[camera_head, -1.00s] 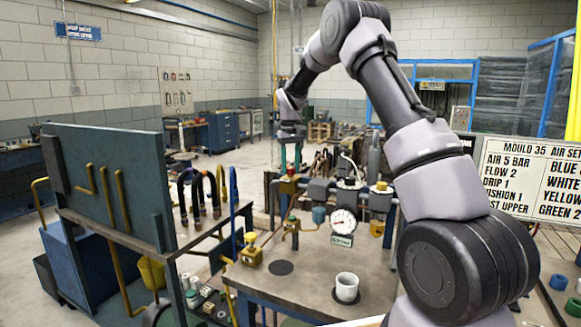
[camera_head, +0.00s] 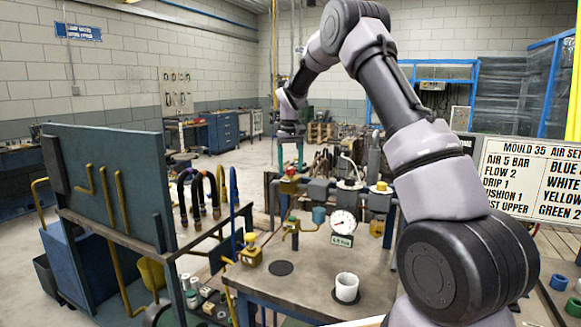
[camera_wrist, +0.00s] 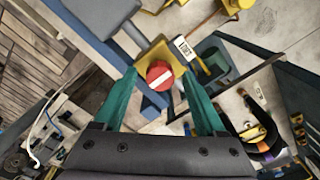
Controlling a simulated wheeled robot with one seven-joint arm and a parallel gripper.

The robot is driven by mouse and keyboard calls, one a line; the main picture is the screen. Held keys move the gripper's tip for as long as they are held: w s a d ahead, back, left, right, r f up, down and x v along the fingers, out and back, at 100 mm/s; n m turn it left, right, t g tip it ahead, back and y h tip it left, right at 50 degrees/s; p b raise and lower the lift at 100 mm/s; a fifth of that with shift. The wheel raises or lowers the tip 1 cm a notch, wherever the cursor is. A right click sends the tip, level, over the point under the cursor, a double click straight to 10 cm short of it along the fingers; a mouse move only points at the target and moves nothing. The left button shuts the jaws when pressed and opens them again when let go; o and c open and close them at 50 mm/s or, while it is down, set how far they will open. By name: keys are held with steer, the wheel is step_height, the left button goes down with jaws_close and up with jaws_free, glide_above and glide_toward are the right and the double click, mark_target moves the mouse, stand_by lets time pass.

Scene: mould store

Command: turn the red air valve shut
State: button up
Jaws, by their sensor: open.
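The red air valve (camera_head: 290,172) is a round red knob on a yellow body, on the pipework at the back of the bench. In the wrist view its red top (camera_wrist: 160,75) carries a white bar, which lies slantwise. My gripper (camera_wrist: 160,76) has two teal fingers spread apart, with the knob between their tips in that view. In the head view my gripper (camera_head: 290,160) points down just above the valve. I cannot tell whether the fingers touch the knob or how far down they reach.
A yellow-topped valve (camera_head: 381,187), a pressure gauge (camera_head: 343,223) and a yellow valve (camera_head: 250,253) stand nearby on the bench (camera_head: 310,268). A white cup (camera_head: 347,287) stands at the front. A settings sign (camera_head: 530,185) is right.

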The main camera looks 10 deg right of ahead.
mark_target(291, 168)
step_height(291, 168, up, 11)
steer(key=shift+f, duration=0.15)
stand_by(0.4)
steer(key=s+d+r+m+t+y, duration=0.1)
steer(key=s+d+r+t, duration=0.1)
steer(key=s+r, duration=0.6)
steer(key=s+d+r+m+t, duration=0.2)
steer(key=s+d+r, duration=0.15)
steer(key=s, duration=0.85)
steer(key=s+f+m+t, duration=0.1)
steer(key=s, duration=0.9)
steer(key=s+d+f+m+t+y, duration=0.1)
steer(key=s+f+t, duration=0.1)
steer(key=s, duration=0.7)
steer(key=shift+s+f+m, duration=0.25)
steer(key=shift+s+m, duration=0.15)
steer(key=shift+d, duration=0.1)
